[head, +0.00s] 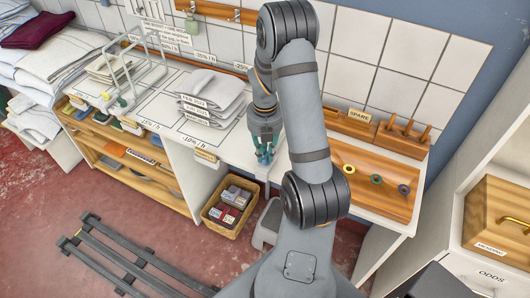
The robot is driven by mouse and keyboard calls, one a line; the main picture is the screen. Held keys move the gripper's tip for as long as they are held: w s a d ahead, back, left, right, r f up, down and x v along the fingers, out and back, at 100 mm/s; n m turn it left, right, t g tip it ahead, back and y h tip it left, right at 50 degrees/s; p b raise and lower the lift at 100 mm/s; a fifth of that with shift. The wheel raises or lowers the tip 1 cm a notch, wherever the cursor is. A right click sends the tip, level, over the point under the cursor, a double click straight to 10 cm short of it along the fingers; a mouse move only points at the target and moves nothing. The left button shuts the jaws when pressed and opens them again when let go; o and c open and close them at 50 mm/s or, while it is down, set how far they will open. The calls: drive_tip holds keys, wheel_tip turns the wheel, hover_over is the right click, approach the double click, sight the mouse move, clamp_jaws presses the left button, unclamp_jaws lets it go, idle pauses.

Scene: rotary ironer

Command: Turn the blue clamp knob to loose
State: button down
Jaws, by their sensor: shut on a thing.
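My gripper (265,152) reaches down to the front edge of the white worktop (233,150), right of the folded grey cloths. It is small in the head view and partly screened by its own links. A blue-teal part (265,157) shows at its fingertips, and the jaws are shut on it. This appears to be the blue clamp knob, but fingers and knob are hard to tell apart. The direction in which the knob is turned cannot be read.
Folded grey cloths (211,91) and a wire rack (137,65) stand left on the worktop. A basket (231,203) stands on the floor below.

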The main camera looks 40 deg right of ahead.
drive_tip(key=c, duration=1.7)
unclamp_jaws()
drive_tip(key=shift+o, duration=0.3)
wheel_tip(320, 180, up, 12)
wheel_tip(320, 180, down, 12)
drive_tip(key=shift+f, duration=0.1)
